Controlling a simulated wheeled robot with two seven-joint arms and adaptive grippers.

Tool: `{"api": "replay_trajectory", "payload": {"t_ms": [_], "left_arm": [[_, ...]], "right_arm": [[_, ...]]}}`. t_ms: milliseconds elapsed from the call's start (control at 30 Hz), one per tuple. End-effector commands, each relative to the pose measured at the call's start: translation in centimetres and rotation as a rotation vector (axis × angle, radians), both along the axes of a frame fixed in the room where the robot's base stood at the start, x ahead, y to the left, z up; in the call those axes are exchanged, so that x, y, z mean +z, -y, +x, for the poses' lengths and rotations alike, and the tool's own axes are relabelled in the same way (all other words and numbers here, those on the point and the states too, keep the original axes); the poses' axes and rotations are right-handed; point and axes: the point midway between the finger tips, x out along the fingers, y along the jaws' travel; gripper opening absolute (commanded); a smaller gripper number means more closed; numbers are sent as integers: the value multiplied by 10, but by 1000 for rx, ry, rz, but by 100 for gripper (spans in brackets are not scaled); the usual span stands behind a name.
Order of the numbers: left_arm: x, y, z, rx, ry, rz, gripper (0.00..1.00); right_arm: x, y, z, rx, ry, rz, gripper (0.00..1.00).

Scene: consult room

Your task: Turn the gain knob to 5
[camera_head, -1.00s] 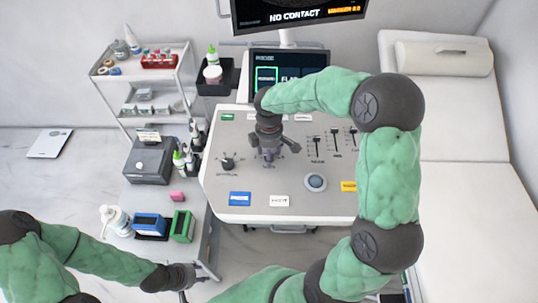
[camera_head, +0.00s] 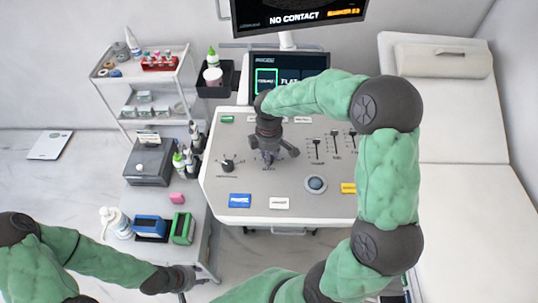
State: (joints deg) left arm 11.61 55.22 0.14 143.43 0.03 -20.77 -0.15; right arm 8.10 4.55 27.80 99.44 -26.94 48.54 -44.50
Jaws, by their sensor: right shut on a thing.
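The control panel (camera_head: 255,190) is a light grey console with knobs, sliders and coloured buttons. My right gripper (camera_head: 269,160) points down at the panel's upper middle and is shut on a knob there. The gripper hides that knob, its scale and its pointer, so I cannot read its setting. Another dark knob (camera_head: 228,165) stands uncovered to the left, with a label too small to read. My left gripper (camera_head: 185,290) is low at the picture's bottom edge, away from the panel, and its fingers are mostly cut off.
Several sliders (camera_head: 335,145) and a round trackball (camera_head: 316,184) lie to the right of my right gripper. A screen (camera_head: 290,67) stands behind the panel, under a monitor reading "NO CONTACT" (camera_head: 300,14). A side table with bottles (camera_head: 117,222) is at left, an exam couch (camera_head: 465,200) at right.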

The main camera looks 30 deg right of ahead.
Motion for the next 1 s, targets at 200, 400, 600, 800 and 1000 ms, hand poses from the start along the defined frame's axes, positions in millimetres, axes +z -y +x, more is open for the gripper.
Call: {"api": "replay_trajectory", "payload": {"t_ms": [200,400,600,800,1000], "left_arm": [[6,0,0,0,0,0,40],[10,0,0,0,0,0,40],[12,0,0,0,0,0,40],[13,0,0,0,0,0,40],[13,0,0,0,0,0,40]], "right_arm": [[0,0,0,-146,-1,1,0],[0,0,-1,-333,-2,0,0],[0,0,-1,-523,-2,1,0],[-1,0,-1,-713,-2,1,0],[-1,0,-1,-903,-1,0,0]]}}
